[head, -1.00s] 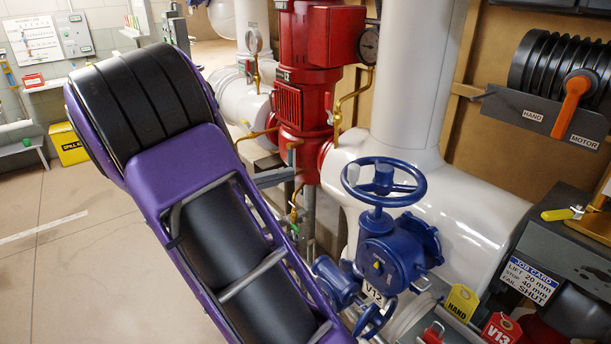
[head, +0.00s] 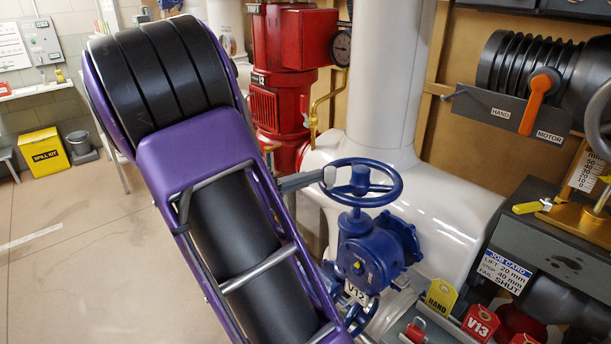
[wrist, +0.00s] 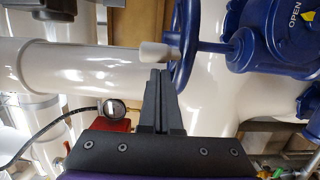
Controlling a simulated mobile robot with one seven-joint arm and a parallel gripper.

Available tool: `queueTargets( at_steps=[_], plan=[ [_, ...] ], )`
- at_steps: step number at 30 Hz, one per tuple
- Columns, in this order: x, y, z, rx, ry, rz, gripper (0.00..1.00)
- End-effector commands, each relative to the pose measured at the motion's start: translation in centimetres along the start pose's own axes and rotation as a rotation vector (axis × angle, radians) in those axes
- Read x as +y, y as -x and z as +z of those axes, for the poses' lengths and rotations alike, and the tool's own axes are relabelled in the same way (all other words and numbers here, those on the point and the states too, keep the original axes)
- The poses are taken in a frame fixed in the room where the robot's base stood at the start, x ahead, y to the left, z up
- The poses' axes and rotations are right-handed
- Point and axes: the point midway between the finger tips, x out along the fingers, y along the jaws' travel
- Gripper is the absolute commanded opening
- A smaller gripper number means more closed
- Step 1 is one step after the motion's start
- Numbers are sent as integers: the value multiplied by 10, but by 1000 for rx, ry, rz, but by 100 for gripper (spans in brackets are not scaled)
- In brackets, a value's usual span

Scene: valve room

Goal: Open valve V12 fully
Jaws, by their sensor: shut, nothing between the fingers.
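Valve V12 is a blue valve with a gear housing (head: 372,250) and a white V12 label (head: 356,293). Its blue handwheel (head: 385,197) has a pale grey knob (head: 329,177) on the left side of the rim. In the wrist view the handwheel (wrist: 186,30) is seen edge-on and the knob (wrist: 153,55) sits just beyond my fingertips. My gripper (wrist: 160,72) is shut and empty, close to the knob and rim; I cannot tell whether it touches. My gripper (head: 322,176) comes from the left in the head view. The housing (wrist: 262,45) carries a yellow OPEN mark.
A white pipe (head: 440,225) runs behind the valve, with a red pump (head: 277,95) behind left. A yellow HAND tag (head: 440,296) and red V13 tag (head: 480,322) stand at front right. A grey bench with a job card (head: 503,272) is right. Floor at left is open.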

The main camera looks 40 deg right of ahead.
Motion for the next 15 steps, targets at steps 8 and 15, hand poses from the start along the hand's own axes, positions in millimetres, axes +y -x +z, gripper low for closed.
queueTargets(
  at_steps=[8, 15],
  plan=[
    [-2, 1, 5, 0, -1, 0, 0],
    [0, 2, 22, -2, 0, 0, 0]
  ],
)
